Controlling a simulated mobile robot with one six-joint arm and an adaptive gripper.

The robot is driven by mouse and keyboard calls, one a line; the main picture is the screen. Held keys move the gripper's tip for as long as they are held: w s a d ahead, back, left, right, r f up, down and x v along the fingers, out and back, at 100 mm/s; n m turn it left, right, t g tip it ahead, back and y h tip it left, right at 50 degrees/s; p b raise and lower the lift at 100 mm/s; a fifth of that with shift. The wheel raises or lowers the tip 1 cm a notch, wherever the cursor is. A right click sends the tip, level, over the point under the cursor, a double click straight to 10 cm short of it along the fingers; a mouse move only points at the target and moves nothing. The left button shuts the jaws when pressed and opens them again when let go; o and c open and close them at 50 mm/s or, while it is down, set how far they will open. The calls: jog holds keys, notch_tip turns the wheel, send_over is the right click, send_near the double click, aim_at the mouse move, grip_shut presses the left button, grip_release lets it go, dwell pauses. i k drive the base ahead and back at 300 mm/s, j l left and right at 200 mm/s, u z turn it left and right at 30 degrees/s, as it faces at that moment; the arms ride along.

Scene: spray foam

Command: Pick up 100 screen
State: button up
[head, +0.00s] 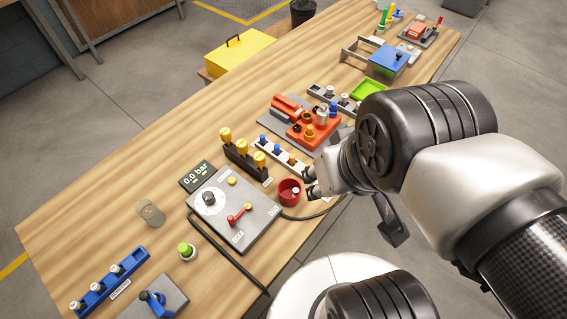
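I cannot make out which piece is the 100 screen; the small labels are unreadable. A white rack (270,153) holds small blue-topped pieces (277,151) near the middle of the table. A grey rack (318,93) with pale-topped pieces (330,91) stands further back. A blue rack (100,287) with several white-topped pieces (116,269) is at the near left. My gripper (309,182) is low over the table's right side, just right of a red cup (290,191). Its dark fingers look apart, with nothing seen between them. My arm hides part of the table edge.
A grey control box (235,215) with a cable stands left of the cup, by a display (197,177) reading 0.0 bar. Yellow-topped pieces (242,147) stand in a dark rack. A red fixture (305,128) lies behind. The table's left side (120,190) is mostly clear.

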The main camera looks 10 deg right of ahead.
aim_at(94, 286)
jog(key=u, duration=2.2)
jog(key=i+j, duration=0.15)
jog(key=j, duration=0.15)
jog(key=i+j, duration=0.15)
jog(key=j, duration=0.15)
jog(key=i+j+z, duration=0.1)
jog(key=j, duration=0.2)
jog(key=i+j, duration=0.15)
jog(key=j, duration=0.15)
